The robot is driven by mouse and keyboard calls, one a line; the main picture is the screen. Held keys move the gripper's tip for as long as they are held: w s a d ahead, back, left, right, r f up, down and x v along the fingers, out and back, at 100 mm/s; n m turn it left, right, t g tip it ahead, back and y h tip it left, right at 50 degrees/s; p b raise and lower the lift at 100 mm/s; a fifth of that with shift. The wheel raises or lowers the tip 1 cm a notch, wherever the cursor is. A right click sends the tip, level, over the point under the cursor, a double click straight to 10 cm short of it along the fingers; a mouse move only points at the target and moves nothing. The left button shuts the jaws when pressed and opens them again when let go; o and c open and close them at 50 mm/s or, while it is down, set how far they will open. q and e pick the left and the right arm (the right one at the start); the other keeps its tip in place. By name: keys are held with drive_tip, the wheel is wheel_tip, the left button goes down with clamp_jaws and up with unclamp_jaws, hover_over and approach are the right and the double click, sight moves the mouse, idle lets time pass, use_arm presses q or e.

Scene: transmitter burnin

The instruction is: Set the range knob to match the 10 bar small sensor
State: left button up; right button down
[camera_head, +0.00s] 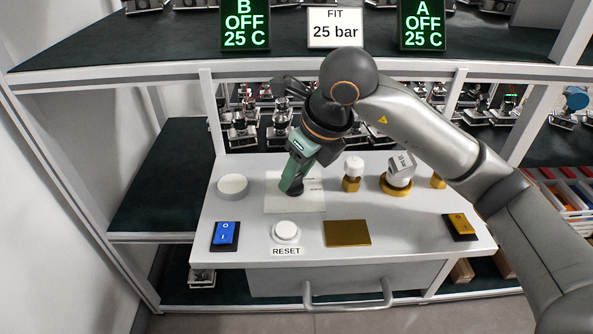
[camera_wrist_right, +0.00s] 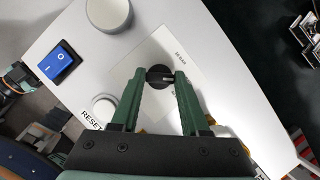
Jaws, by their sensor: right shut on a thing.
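The range knob, a small black round knob with a pale line, shows in the right wrist view (camera_wrist_right: 160,76) on a white label plate (camera_wrist_right: 178,52). The plate's printed marks are too small to read surely. My right gripper (camera_wrist_right: 160,78) has its green fingers on both sides of the knob, shut on it. In the head view the right gripper (camera_head: 291,188) reaches down to the plate (camera_head: 310,203) and hides the knob. Right of it stand a small white-capped sensor with a brass base (camera_head: 352,173) and a larger one (camera_head: 398,180) with a tilted label, perhaps "10 bar".
A sign (camera_head: 335,28) above reads "FIT 25 bar". Shelf posts and an upper shelf frame the bench.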

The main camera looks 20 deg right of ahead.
drive_tip(key=shift+n, duration=0.3)
drive_tip(key=n+y, duration=0.1)
drive_tip(key=n, duration=0.2)
drive_tip(key=shift+w+d+g+b, duration=0.1)
drive_tip(key=shift+g+b, duration=0.2)
drive_tip(key=shift+g, duration=0.1)
use_arm(q)
wheel_tip(320, 180, up, 4)
drive_tip(key=w+t, duration=0.2)
use_arm(e)
drive_tip(key=shift+n, duration=0.6)
drive_tip(key=shift+r+n+y, duration=0.1)
drive_tip(key=shift+n+y, duration=0.2)
drive_tip(key=shift+n, duration=0.1)
drive_tip(key=shift+w+n+g, duration=0.1)
drive_tip(key=shift+n+g, duration=0.4)
drive_tip(key=shift+n, duration=0.2)
drive_tip(key=shift+n+g+y+p, duration=0.3)
drive_tip(key=shift+n, duration=0.4)
use_arm(q)
drive_tip(key=f, duration=0.1)
drive_tip(key=s+f+g, duration=0.1)
drive_tip(key=f, duration=0.1)
drive_tip(key=s+f+g, duration=0.1)
drive_tip(key=shift+s+f, duration=0.25)
drive_tip(key=shift+f, duration=0.1)
use_arm(e)
drive_tip(key=shift+n, duration=0.3)
use_arm(q)
drive_tip(key=shift+f, duration=0.15)
